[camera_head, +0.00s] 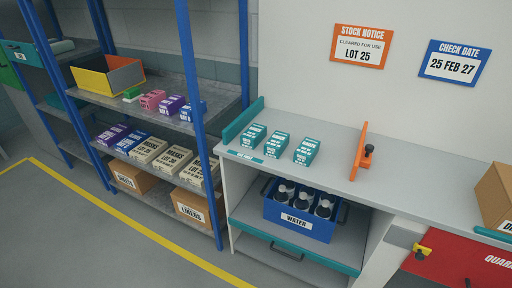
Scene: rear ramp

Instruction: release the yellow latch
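The yellow latch (425,247) is at the lower right of the head view. It is a small yellow piece with a dark part just below it, at the upper left corner of a red panel (462,258). The panel carries white lettering that begins "QUARA" and is cut off by the right edge of the picture. The panel looks shut, but its lower part is out of frame. I cannot tell how the latch engages. My gripper is not in view.
The panel sits below a grey counter (425,173) with teal boxes (277,145), an orange upright divider (359,150) and a cardboard box (497,196). A blue crate (298,218) of bottles stands on the shelf below. A blue-posted rack stands left; open floor (95,240) lies in front.

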